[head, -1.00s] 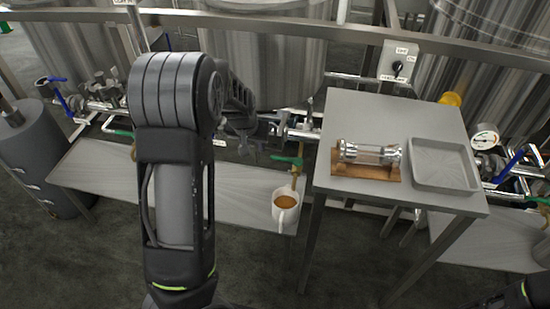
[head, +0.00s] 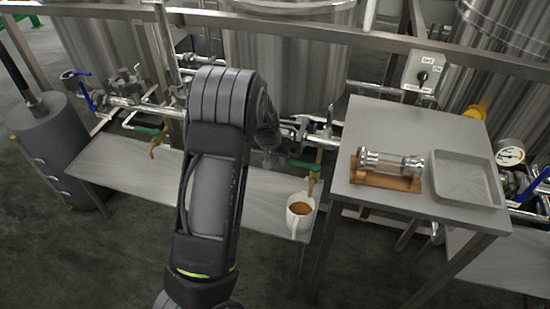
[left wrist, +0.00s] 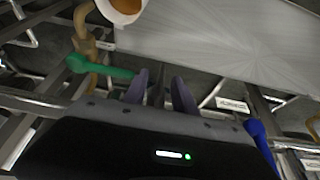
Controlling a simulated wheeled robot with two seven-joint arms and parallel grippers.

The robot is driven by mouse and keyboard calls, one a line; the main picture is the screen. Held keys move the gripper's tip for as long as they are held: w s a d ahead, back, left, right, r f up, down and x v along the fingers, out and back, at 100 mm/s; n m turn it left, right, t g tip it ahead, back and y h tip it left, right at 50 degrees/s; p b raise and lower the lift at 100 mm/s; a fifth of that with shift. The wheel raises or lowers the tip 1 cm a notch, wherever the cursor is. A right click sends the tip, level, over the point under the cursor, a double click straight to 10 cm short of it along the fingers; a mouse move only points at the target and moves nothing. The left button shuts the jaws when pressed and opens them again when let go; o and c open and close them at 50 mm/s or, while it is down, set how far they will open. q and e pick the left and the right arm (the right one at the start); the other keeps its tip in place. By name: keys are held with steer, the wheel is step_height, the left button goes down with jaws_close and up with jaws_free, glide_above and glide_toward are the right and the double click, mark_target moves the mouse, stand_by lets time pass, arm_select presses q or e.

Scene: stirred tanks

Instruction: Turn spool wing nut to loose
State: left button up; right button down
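The spool (head: 392,164), a clear tube with shiny metal ends, lies on a wooden stand on the grey side table. I cannot make out a wing nut on it or on the pipework. My left gripper (head: 272,157) is partly hidden behind my own left arm in the head view, by the pipes and valves left of the table and apart from the spool. In the left wrist view the two dark fingers of this gripper (left wrist: 160,82) stand apart with nothing seen between them. My right gripper is not in view.
A grey tray (head: 466,180) is right of the spool. A white cup (head: 300,214) of brown liquid stands on the low bench (head: 130,185), below a brown tap. A green valve handle (left wrist: 98,68) and blue handle (left wrist: 260,140) flank the left gripper. A switch box (head: 425,72) is behind the table.

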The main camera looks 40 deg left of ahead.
arm_select(q)
steer(key=shift+c, duration=0.2)
jaws_close()
stand_by(0.4)
